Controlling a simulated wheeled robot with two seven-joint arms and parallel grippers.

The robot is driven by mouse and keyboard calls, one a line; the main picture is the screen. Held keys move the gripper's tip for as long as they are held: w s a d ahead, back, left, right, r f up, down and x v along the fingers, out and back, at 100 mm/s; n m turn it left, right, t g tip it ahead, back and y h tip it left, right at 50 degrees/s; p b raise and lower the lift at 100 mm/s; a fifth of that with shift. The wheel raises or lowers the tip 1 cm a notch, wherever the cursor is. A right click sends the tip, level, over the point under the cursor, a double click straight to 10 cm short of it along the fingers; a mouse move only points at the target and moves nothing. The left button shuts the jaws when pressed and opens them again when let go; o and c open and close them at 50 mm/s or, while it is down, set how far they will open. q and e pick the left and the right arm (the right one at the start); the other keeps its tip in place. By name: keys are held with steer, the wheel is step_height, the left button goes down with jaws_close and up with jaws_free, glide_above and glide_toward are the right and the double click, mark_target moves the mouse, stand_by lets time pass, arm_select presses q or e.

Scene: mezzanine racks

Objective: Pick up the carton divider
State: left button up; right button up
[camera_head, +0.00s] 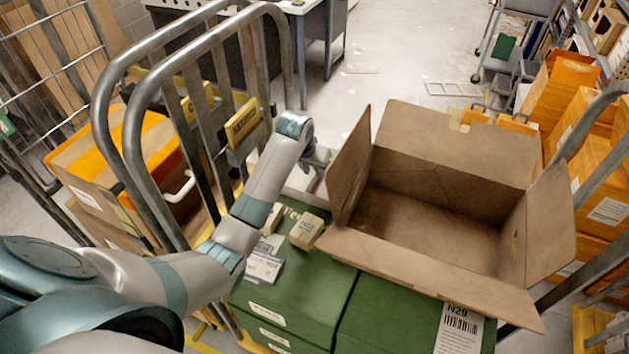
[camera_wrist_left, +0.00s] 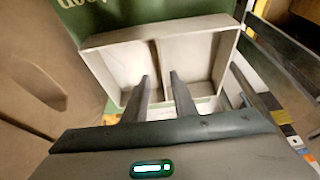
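The carton divider (camera_wrist_left: 165,61) is a pale grey-white open frame with two compartments and one middle wall, seen in the left wrist view beside a green surface. In the head view only a pale part of it (camera_head: 301,180) shows, beyond the small boxes and mostly behind my arm. My left gripper (camera_wrist_left: 159,78) is open, its two dark fingers apart and pointing at the divider's near side. In the picture the middle wall lies between the fingertips; I cannot tell whether they touch it. The left gripper (camera_head: 320,158) is small in the head view. My right gripper is not in view.
A large open cardboard box (camera_head: 440,190) stands on green cartons (camera_head: 300,285), its left flap close to my left gripper. Two small boxes (camera_head: 305,231) lie near. Metal cart rails (camera_head: 190,120) rise on the left. Orange cartons (camera_head: 580,140) stand right.

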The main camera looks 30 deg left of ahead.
mark_target(314, 179)
arm_select(q)
steer(key=shift+w+a+f+p, duration=0.25)
steer(key=shift+w+f+p, duration=0.45)
steer(key=shift+f+p, duration=0.25)
steer(key=shift+p+x, duration=0.35)
steer(key=shift+x, duration=1.05)
steer(key=shift+c, duration=0.3)
steer(key=shift+a, duration=0.1)
jaws_close()
